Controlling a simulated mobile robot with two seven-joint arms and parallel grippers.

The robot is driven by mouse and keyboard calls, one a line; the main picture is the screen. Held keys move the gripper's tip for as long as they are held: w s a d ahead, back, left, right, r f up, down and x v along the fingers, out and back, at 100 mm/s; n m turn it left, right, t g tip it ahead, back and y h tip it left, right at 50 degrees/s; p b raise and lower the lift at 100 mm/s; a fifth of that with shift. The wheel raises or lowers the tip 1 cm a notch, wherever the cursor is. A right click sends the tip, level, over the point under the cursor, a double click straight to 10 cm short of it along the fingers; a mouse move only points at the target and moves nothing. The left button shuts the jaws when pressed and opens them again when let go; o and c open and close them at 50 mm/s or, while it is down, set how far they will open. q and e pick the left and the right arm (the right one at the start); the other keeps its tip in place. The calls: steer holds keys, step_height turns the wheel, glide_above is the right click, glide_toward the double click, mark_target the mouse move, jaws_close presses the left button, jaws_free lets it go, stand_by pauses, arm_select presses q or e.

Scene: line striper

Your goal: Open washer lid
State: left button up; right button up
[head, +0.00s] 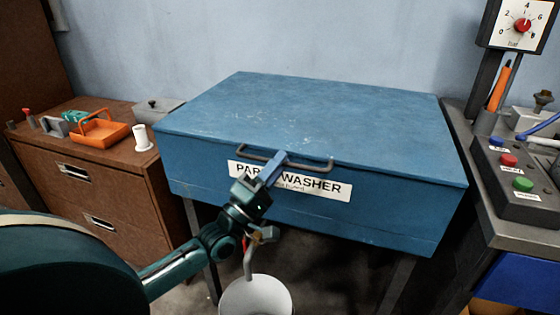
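The blue parts washer (210,170) stands in the middle with its flat lid (320,110) down. A dark bar handle (312,168) runs along the lid's front edge, above a white "PARTS WASHER" label (325,187). My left gripper (275,166) reaches up from the lower left, and its blue fingers overlap the middle of the handle. They hide part of the handle and the label. I cannot tell whether the fingers are closed around the bar or only beside it. My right gripper is not in view.
A white bucket (256,298) stands below the washer's front. A brown cabinet (90,165) at left bears an orange tray (100,132) and a white spool (142,138). A button box (515,178) sits on the right bench. The lid's top is clear.

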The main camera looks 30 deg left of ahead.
arm_select(q)
steer(key=shift+w+d+r, duration=0.1)
steer(key=shift+w+r, duration=0.15)
steer(key=shift+w, duration=0.15)
jaws_close()
